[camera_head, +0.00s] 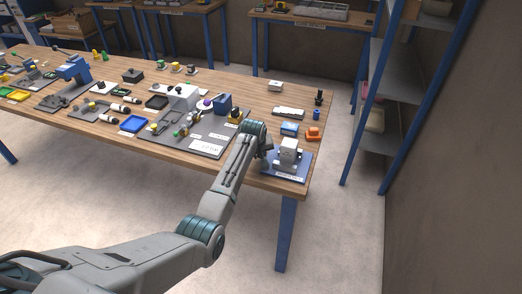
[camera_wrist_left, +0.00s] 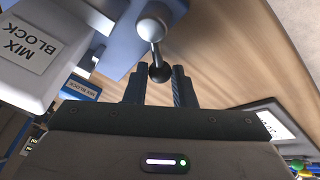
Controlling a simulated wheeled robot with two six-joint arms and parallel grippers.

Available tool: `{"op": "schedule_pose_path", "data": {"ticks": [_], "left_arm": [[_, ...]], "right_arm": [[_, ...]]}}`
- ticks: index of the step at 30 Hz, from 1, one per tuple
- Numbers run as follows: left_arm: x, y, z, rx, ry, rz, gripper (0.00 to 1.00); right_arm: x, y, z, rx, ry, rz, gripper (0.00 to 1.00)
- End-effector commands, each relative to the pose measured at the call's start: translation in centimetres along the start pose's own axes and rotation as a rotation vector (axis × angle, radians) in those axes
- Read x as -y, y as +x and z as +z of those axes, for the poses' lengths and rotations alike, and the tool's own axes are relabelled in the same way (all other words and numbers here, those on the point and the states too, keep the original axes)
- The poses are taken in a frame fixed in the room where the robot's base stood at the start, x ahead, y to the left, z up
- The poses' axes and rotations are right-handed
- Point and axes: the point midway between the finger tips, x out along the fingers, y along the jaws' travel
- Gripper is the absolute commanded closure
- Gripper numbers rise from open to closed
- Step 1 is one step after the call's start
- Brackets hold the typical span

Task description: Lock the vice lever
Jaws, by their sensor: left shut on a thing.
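The vice stands at the right end of the table in the head view, on a blue base (camera_head: 300,168). The vice lever (camera_wrist_left: 155,48) shows there as a short metal rod with a silver ball at one end and a dark knob (camera_wrist_left: 159,72) at the other. My left gripper (camera_wrist_left: 159,82) has its two dark fingers on either side of the knob and is shut on it. In the head view my left gripper (camera_head: 266,150) is at the vice's left side, and my wrist hides the lever. My right gripper is out of view.
A blue shelf rack (camera_head: 375,100) stands to the right.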

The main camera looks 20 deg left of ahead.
Motion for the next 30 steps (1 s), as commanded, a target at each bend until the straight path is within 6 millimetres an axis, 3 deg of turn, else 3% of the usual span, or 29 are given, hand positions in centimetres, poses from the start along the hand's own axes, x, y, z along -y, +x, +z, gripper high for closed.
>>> {"op": "schedule_pose_path", "data": {"ticks": [10, 30], "left_arm": [[1.2, -0.7, 0.5, -0.063, -0.292, -0.121, 1.0], [2.8, -1.4, 1.9, -0.154, -0.72, -0.298, 1.0]], "right_arm": [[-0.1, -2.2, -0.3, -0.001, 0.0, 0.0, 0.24], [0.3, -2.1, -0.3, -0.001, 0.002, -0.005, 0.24]]}}
